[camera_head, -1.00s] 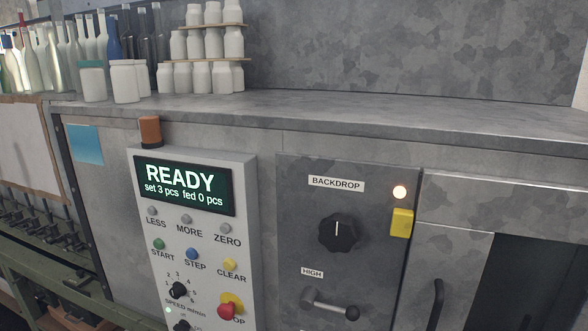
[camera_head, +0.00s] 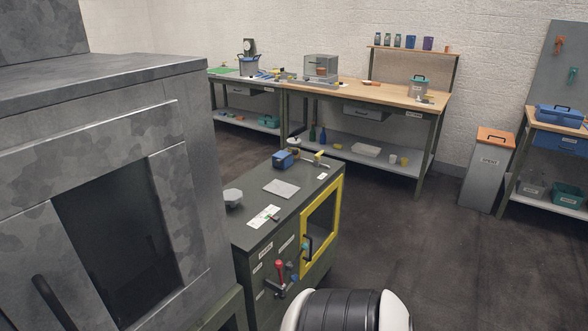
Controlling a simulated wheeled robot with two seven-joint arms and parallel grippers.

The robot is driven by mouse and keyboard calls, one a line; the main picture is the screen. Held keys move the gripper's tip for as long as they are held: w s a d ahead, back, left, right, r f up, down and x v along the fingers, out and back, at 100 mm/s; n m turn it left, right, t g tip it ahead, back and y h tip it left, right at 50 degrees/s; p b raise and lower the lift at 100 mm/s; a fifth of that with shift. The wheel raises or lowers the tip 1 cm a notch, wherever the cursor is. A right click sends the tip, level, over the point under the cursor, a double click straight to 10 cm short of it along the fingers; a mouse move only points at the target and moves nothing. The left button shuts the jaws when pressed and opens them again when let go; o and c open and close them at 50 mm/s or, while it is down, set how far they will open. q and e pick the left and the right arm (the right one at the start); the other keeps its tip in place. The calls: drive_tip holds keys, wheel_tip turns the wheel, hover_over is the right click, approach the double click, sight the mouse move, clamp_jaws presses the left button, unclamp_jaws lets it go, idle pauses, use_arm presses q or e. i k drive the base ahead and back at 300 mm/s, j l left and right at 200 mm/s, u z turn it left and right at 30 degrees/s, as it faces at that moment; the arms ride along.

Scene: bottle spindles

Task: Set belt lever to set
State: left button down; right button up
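A lever with a red grip (camera_head: 280,268) stands on the near end face of the dark green cabinet (camera_head: 249,238), low in the middle of the view. Several small white labels sit around it, too small to read, so I cannot tell whether it is the belt lever or which setting it is at. A dark horizontal handle or bar shows just below the red grip. Neither of my grippers is in view. A black and white part of my own body is at the bottom edge, near the cabinet.
A grey metal enclosure (camera_head: 100,140) with a dark opening fills the left. The cabinet has a yellow-framed door (camera_head: 323,222) on its right side, with a blue device (camera_head: 283,160) on top. A wooden-topped bench (camera_head: 365,93) stands behind. Dark floor is free at right.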

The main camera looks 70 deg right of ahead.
sight(304, 245)
drive_tip(key=z, duration=2.45)
drive_tip(key=i+l, duration=0.35)
drive_tip(key=i+l+u, duration=0.1)
drive_tip(key=i+l, duration=0.25)
drive_tip(key=l, duration=0.15)
drive_tip(key=i+l, duration=0.3)
drive_tip(key=l, duration=0.15)
drive_tip(key=i+l+u, duration=0.1)
drive_tip(key=i+l, duration=0.55)
drive_tip(key=l, duration=0.3)
